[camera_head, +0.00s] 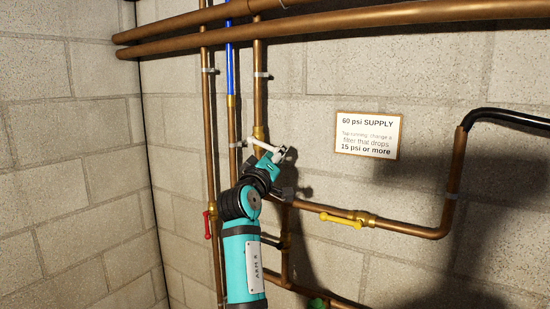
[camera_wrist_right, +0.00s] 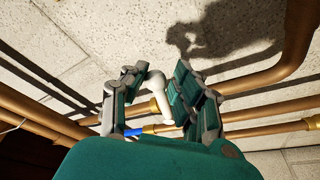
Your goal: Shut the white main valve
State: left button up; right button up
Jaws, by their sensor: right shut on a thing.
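The white main valve's lever (camera_head: 262,145) shows at the wall on a vertical copper pipe. It slants down and right from the brass valve body (camera_head: 259,132). My right gripper (camera_head: 275,161) is at the lever's lower right end, and its fingers partly hide it. In the right wrist view the white lever (camera_wrist_right: 155,97) stands between the two fingers of my right gripper (camera_wrist_right: 161,76), which is shut on it. My left gripper is in neither view.
A red lever (camera_head: 207,225) hangs left of my arm. A yellow lever (camera_head: 341,220) sits on the horizontal copper pipe (camera_head: 400,227) at right. A black handle is partly hidden behind my arm. A supply sign (camera_head: 367,135) is on the block wall.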

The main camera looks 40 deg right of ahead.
jog(key=shift+o, duration=0.5)
jog(key=shift+s+r+p, duration=0.15)
jog(key=shift+r+p, duration=0.1)
jog(key=shift+r, duration=0.4)
jog(key=shift+s+r+p, duration=0.15)
jog(key=shift+r+p, duration=0.1)
jog(key=shift+r, duration=0.35)
jog(key=o, duration=0.9)
jog(key=shift+a+f, duration=0.1)
jog(key=shift+a, duration=0.15)
